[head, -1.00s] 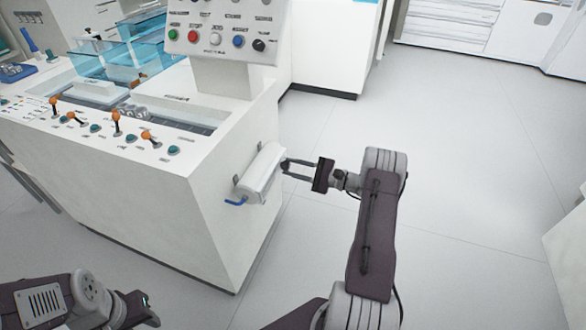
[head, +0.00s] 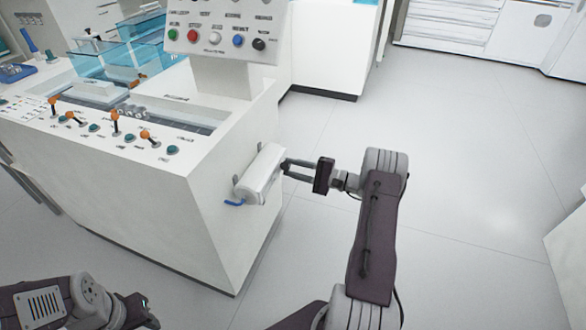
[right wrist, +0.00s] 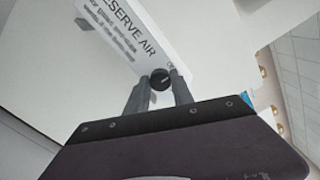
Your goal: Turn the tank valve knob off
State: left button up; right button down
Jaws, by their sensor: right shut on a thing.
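The tank (head: 262,174) is a white cylinder mounted on the right side of the white console, with a blue hose at its lower end. In the right wrist view, the small round black valve knob (right wrist: 160,79) sits beside a white label reading "RESERVE AIR". My right gripper (head: 287,164) is at the tank's upper right end. In the right wrist view its two fingers (right wrist: 159,88) flank the knob, one on each side, and it is shut on the knob. My left gripper (head: 150,312) is partly in view at the bottom left, away from the tank; its jaws do not show clearly.
The console top (head: 120,137) carries several orange-tipped levers and teal buttons. A button panel (head: 225,28) stands above it. A blue transparent tray (head: 125,55) is at the back. Open grey floor (head: 460,150) lies to the right, with white cabinets behind.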

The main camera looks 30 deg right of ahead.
jog(key=c, duration=1.1)
grip_release()
jog(key=shift+s+d, duration=0.25)
jog(key=p+v, duration=0.3)
jog(key=v, duration=0.5)
jog(key=shift+s+d, duration=0.15)
